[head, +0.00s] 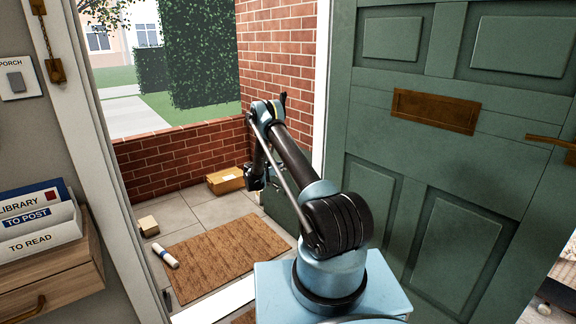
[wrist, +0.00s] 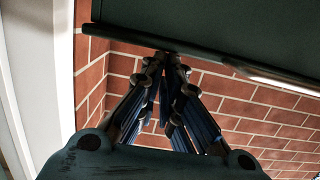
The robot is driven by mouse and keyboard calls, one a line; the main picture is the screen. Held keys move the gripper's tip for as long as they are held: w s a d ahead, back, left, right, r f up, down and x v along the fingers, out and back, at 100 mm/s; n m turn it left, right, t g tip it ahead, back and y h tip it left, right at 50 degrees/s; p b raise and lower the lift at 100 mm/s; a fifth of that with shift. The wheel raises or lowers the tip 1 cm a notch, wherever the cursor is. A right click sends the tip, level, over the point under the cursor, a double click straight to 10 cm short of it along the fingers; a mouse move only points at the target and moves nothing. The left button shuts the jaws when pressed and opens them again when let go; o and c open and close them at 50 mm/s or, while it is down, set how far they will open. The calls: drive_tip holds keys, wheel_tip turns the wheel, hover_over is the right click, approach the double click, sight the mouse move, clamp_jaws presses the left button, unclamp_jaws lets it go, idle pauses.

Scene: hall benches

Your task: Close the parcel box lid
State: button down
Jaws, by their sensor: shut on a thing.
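The parcel box lid (wrist: 220,25) is a dark green panel across the top of the wrist view, with a dark bar (wrist: 120,37) along its near edge. My gripper (wrist: 168,62) reaches up to this edge, its fingers close together and shut on it. The exact contact is partly hidden by the fingers. In the head view my gripper (head: 255,180) is out in the porch by the brick wall. A dark green surface (head: 284,208), probably the parcel box, shows behind my arm, which hides most of it. The lid's angle is hard to tell.
The open green door (head: 400,190) stands close on the right. A doormat (head: 228,253), a white roll (head: 165,256), a small carton (head: 148,226) and a larger yellow-brown parcel (head: 225,180) lie on the porch floor. A drawer unit (head: 60,278) with boxes stands at left.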

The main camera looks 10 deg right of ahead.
drive_tip(key=shift+s+f, duration=0.1)
drive_tip(key=shift+f, duration=0.2)
